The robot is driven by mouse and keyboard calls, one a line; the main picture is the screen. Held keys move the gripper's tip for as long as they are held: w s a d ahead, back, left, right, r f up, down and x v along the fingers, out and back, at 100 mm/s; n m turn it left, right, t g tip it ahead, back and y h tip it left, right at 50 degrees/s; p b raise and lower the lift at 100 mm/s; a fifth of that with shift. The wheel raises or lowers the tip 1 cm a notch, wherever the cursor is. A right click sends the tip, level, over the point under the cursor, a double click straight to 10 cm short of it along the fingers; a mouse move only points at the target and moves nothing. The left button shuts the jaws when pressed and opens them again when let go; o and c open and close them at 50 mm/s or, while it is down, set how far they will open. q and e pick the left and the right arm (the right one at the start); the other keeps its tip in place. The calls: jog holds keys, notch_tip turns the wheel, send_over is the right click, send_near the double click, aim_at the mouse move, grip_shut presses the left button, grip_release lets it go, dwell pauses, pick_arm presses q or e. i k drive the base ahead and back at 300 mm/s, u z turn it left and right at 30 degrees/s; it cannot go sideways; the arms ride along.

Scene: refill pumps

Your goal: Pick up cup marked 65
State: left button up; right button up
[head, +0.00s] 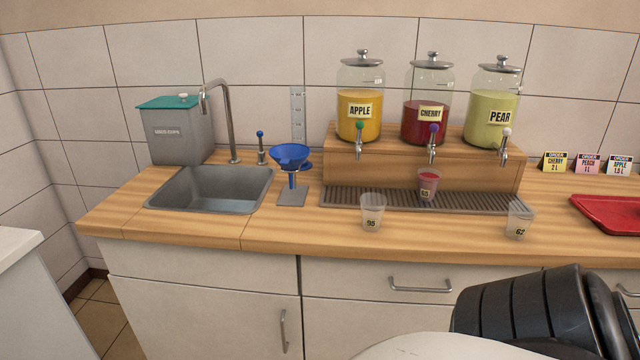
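The cup that appears to be marked 65 (428,186) stands upright on the drip tray (345,200), below the cherry dispenser's tap. It is clear plastic with red liquid in it, and its label is small and hard to read. Another clear cup (373,211), its mark perhaps 95 or 98, stands on the counter in front of the tray, to the left. A third clear cup marked 62 (518,220) stands at the tray's right front. Both look empty. Neither gripper shows; only a part of my arm is visible at the bottom right.
Apple (360,103), cherry (427,105) and pear (492,108) dispensers stand on a wooden riser. A blue funnel (291,154) on a stand, a sink (212,190) and a used-cups bin (180,132) are left. Order cards (587,163) and a red tray (612,214) are right.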

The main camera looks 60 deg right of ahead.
aim_at(427, 186)
jog(key=u, duration=0.85)
jog(key=k, duration=1.05)
jog(key=z, duration=0.8)
